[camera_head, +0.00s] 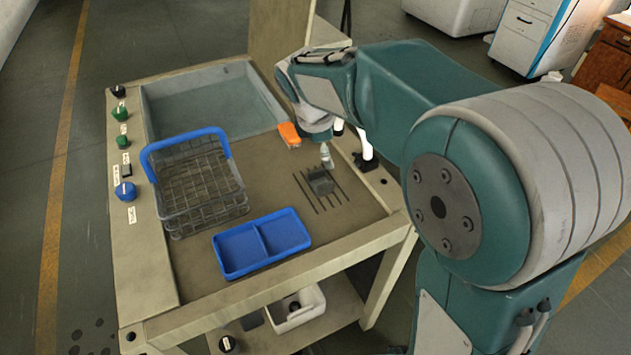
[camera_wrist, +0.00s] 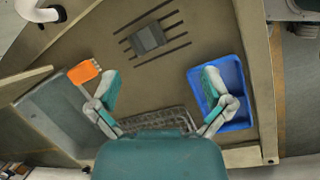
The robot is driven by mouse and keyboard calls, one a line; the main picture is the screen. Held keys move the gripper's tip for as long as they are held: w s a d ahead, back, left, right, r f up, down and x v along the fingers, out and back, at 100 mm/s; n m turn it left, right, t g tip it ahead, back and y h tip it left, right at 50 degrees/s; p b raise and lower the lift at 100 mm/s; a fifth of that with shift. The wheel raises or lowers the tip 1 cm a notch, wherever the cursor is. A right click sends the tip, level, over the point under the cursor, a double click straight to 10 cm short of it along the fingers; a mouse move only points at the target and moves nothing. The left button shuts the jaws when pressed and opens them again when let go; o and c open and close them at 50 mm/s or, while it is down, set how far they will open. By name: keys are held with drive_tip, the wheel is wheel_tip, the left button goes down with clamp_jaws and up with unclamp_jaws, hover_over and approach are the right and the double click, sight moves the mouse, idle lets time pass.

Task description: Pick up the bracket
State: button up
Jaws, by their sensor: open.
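The bracket appears to be the small dark grey piece (camera_head: 321,182) lying over several thin dark slots on the right of the bench top. In the wrist view the grey piece (camera_wrist: 149,38) lies flat near the top, beyond my fingertips. My gripper (camera_wrist: 160,84) is open with its two fingers wide apart and nothing between them. It is above the bench, apart from the grey piece. In the head view my arm reaches over the bench's right side, and the fingers are hard to make out there.
A blue two-part tray (camera_head: 262,244) and a wire basket with a blue rim (camera_head: 188,140) stand left of the grey piece. An orange-ended item (camera_head: 289,134) lies by the sunken basin (camera_head: 212,104).

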drive_tip(key=w+a+f+n, duration=0.3)
drive_tip(key=w+f+n, duration=0.1)
drive_tip(key=w+f, duration=0.1)
drive_tip(key=n+h, duration=0.1)
approach(323, 182)
drive_tip(key=shift+w+x, duration=0.25)
drive_tip(key=shift+x, duration=1)
drive_tip(key=x, duration=0.5)
drive_tip(key=shift+s+d, duration=0.15)
drive_tip(key=shift+s, duration=0.15)
drive_tip(key=shift+w+f, duration=0.1)
drive_tip(key=shift+f, duration=0.25)
drive_tip(key=shift+a, duration=0.2)
drive_tip(key=shift+c, duration=0.6)
drive_tip(key=shift+d, duration=0.15)
drive_tip(key=c, duration=0.9)
